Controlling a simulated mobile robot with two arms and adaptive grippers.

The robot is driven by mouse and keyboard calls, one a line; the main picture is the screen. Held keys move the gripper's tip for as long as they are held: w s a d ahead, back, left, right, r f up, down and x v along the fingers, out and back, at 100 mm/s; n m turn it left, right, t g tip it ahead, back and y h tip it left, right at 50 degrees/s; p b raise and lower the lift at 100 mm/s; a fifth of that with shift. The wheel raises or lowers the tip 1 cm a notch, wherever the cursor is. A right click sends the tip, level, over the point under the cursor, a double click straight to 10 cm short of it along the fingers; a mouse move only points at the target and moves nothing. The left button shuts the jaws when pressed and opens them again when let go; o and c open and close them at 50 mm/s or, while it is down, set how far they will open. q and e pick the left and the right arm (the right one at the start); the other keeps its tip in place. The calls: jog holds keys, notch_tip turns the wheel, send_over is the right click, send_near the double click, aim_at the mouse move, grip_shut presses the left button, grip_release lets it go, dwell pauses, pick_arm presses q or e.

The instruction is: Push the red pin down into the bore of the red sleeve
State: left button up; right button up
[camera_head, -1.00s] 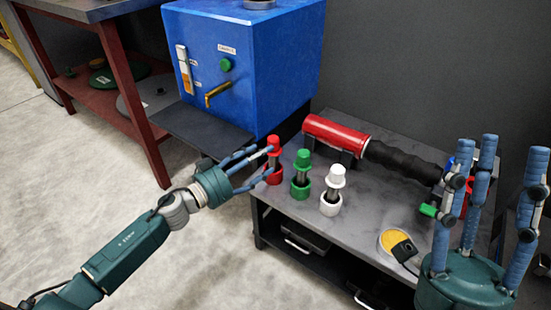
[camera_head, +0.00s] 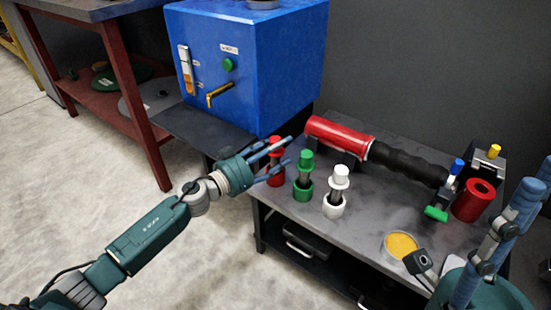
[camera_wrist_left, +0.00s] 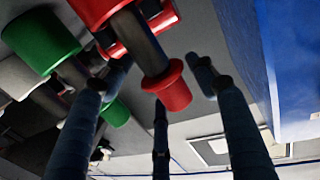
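The red pin (camera_head: 276,142) stands upright in the red sleeve (camera_head: 277,178) at the table's left corner. In the left wrist view the scene is inverted: the red sleeve (camera_wrist_left: 95,8) is at top, with the pin's dark shaft bare between it and the red pin's head (camera_wrist_left: 170,85). My left gripper (camera_head: 284,152) is open at the pin, its fingers partly hiding it. In the wrist view its fingers (camera_wrist_left: 160,100) are spread around the head; contact is unclear. My right gripper (camera_head: 538,185) is open and empty at the lower right, partly cut off.
Green (camera_head: 304,160) and white (camera_head: 339,177) pins stand in sleeves just right of the red one. A red cylinder with a black grip (camera_head: 340,135) lies behind them. A blue box (camera_head: 245,60) stands behind left. A yellow-filled dish (camera_head: 401,245) sits front right.

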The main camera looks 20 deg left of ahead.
pick_arm(q)
grip_shut()
jog(key=shift+r, duration=0.1)
dwell(0.3)
